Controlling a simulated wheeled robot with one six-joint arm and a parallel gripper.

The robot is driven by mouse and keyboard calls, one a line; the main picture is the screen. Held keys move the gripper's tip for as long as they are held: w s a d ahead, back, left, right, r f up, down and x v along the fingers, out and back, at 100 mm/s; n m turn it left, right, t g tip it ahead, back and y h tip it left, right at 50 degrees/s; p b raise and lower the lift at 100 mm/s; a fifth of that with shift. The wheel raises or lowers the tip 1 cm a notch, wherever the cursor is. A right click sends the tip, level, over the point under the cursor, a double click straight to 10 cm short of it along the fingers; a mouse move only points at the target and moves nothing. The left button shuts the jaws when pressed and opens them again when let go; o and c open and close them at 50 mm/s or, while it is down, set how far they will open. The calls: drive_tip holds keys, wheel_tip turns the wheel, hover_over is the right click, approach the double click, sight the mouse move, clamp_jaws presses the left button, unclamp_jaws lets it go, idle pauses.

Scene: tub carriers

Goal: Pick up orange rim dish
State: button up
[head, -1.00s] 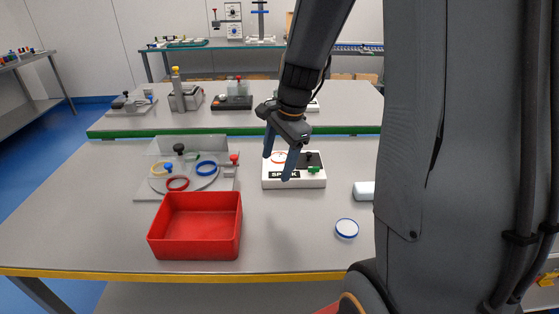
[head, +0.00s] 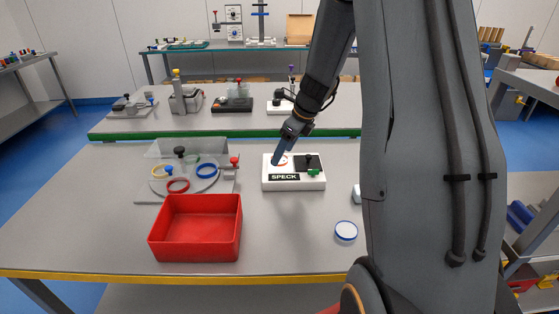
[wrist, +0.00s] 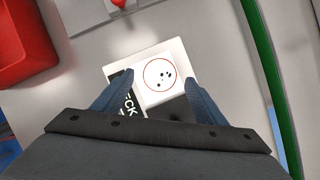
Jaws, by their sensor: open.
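The orange rim dish (wrist: 159,74) is a pale round dish with a thin orange-red rim and several dark specks inside. It lies on the white part of the box marked SPECK (head: 293,185), which also shows in the wrist view (wrist: 177,46). In the head view the dish (head: 283,161) is partly covered by my finger. My gripper (wrist: 159,76) is open, one blue finger on each side of the dish in the wrist view. In the head view my gripper (head: 277,160) points down at the box's left part. I cannot tell how far above the dish the fingertips are.
A red bin (head: 196,256) stands front left. Behind it a grey fixture (head: 143,190) carries coloured rings and knobs. A blue-rimmed round dish (head: 346,231) lies right of the bin. A green strip (head: 250,134) runs along the table's back. The table between bin and box is clear.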

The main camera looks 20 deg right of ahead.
drive_tip(key=shift+x, duration=1.15)
drive_tip(key=c, duration=1.2)
